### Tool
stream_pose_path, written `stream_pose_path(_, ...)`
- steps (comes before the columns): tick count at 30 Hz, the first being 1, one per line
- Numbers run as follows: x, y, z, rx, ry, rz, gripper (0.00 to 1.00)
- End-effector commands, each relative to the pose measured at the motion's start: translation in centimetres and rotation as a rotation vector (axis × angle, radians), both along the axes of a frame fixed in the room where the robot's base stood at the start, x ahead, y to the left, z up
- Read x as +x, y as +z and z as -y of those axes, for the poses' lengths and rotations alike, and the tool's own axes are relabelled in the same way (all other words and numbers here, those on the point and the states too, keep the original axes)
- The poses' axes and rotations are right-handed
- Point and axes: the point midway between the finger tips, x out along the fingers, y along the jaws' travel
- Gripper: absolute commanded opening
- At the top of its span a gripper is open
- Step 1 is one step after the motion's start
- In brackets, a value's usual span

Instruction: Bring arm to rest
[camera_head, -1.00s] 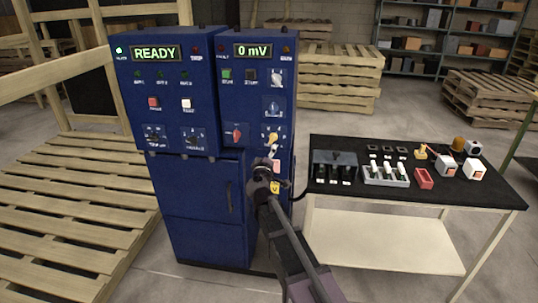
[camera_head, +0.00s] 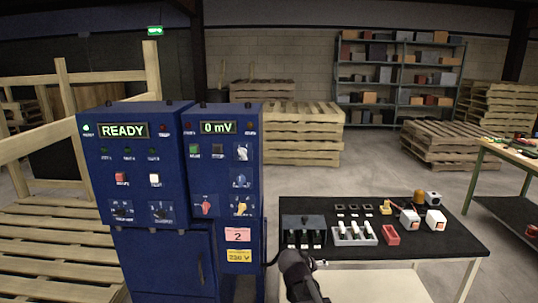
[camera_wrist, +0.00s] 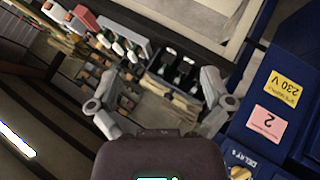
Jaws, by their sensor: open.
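My arm rises from the bottom of the head view, right of the blue control cabinet (camera_head: 172,250). My gripper (camera_wrist: 160,90) shows in the wrist view with its two fingers spread apart and nothing between them. The cabinet displays read READY (camera_head: 123,130) and 0 mV (camera_head: 218,127). A yellow knob (camera_head: 241,209) and a red knob (camera_head: 205,207) sit on the right panel. Below them are a pink label marked 2 (camera_head: 238,234) and a yellow 230 V label (camera_head: 239,255). My gripper is apart from the cabinet face.
A black-topped table (camera_head: 448,240) stands right of the cabinet. It holds a black switch box (camera_head: 303,222), a grey tray of white-handled parts (camera_head: 354,237), a red bin (camera_head: 391,235) and white boxes (camera_head: 410,218). Wooden pallets (camera_head: 290,135) and shelves (camera_head: 400,80) stand behind.

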Motion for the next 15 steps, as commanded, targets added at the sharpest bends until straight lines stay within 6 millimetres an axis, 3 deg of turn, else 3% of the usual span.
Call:
stream_pose_path(1, -1.9, 0.0, 1.1, 0.044, -0.033, -0.053, 1.0)
stream_pose_path(6, -7.2, -1.3, 2.9, 0.204, -0.108, -0.24, 1.0)
stream_pose_path(15, -15.0, -1.6, 2.8, 0.477, -0.143, -0.512, 1.0)
